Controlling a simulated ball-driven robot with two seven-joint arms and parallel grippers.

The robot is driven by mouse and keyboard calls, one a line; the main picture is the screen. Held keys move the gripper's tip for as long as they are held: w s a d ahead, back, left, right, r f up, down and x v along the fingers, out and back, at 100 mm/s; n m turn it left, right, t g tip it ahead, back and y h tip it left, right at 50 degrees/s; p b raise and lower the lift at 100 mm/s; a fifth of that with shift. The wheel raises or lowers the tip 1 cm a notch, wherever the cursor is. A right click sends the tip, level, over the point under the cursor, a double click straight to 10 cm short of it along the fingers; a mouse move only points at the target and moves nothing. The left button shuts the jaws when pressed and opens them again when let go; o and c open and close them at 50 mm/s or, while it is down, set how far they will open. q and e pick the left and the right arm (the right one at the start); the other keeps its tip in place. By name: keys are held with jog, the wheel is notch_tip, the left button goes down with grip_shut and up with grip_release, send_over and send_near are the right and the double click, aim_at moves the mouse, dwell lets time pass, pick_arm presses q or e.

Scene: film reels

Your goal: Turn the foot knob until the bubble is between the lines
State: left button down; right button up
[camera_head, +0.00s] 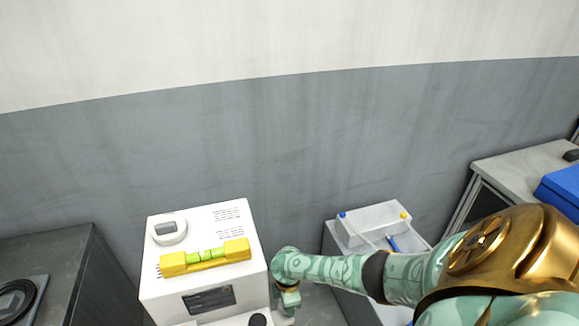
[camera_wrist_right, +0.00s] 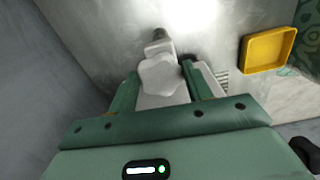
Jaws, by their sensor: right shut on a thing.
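A white machine (camera_head: 160,290) stands at the lower left of the head view. A yellow spirit level (camera_head: 237,250) with a green vial (camera_head: 205,255) lies across its top; the bubble is too small to place against the lines. In the right wrist view a pale, lobed foot knob (camera_wrist_right: 160,75) sits between the fingers of my right gripper (camera_wrist_right: 163,88), which is shut on it. In the head view my right gripper (camera_head: 287,302) is low at the machine's right side, and the knob is hidden there. My left gripper is not in view.
A dark cabinet (camera_head: 60,255) is at left. A bench with a blue box (camera_head: 562,190) is at far right. The wrist view shows a yellow tray (camera_wrist_right: 268,50).

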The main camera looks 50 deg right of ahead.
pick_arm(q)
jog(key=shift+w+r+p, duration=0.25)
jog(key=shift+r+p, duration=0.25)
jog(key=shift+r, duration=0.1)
pick_arm(e)
jog(key=shift+s+m, duration=0.15)
jog(key=shift+m, duration=1.45)
jog(key=o, duration=1)
jog(key=shift+f, duration=0.1)
pick_arm(q)
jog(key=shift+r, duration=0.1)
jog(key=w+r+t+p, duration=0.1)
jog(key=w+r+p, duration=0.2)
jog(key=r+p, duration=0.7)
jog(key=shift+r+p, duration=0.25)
jog(key=shift+p, duration=0.25)
pick_arm(e)
notch_tip(320, 180, up, 16)
jog(key=shift+r, duration=0.2)
